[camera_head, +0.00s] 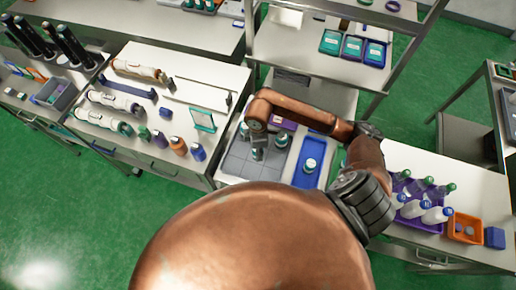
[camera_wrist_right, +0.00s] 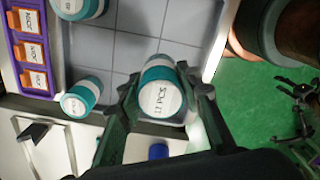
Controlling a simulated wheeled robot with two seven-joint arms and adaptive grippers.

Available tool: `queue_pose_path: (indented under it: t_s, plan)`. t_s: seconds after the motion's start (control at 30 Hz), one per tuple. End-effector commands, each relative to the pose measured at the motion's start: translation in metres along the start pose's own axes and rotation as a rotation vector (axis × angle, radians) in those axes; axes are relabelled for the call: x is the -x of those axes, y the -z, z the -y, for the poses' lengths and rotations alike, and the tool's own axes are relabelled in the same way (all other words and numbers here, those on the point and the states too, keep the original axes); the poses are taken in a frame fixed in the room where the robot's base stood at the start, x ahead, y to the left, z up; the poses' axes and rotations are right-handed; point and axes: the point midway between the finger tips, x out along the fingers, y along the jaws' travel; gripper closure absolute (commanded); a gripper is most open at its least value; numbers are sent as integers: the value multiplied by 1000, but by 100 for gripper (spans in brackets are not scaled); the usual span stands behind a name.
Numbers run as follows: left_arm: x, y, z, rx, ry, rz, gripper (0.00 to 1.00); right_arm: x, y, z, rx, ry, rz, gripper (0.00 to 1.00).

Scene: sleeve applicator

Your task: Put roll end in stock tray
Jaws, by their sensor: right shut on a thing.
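In the right wrist view my right gripper (camera_wrist_right: 160,104) is shut on a teal-and-white roll end (camera_wrist_right: 162,84) with a printed label ending in "PCS". It is over the near edge of a grey gridded tray (camera_wrist_right: 135,30). In the head view my right gripper (camera_head: 257,153) points down over the same grey tray (camera_head: 236,166); the held roll end is mostly hidden there. Two more teal-and-white pieces (camera_wrist_right: 82,97) (camera_wrist_right: 80,7) show in the wrist view. I cannot tell which tray is the stock tray. My left gripper is not in view.
A blue tray (camera_head: 303,178) with a teal-and-white piece stands right of the grey tray. A purple crate of bottles (camera_head: 433,224) and an orange bin (camera_head: 465,238) are further right. Several bottles and a green-framed stand (camera_head: 203,120) are on the left bench. Shelf posts rise behind.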

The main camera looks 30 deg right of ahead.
Motion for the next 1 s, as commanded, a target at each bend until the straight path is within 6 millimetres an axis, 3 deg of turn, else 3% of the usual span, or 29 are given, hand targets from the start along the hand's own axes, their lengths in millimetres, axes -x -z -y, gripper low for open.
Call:
queue_pose_path:
  t_s: [0.2, 0.33, 0.73, 1.0]
  plan:
    - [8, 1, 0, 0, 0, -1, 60, -38, -4, -33, -1, 3, 0, 91]
    - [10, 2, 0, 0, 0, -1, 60, -50, -5, -44, 0, 1, -1, 91]
    - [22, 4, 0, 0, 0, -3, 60, -88, -6, -52, 1, 0, -1, 91]
    - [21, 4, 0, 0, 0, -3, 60, -92, -7, -52, 3, 0, 0, 91]
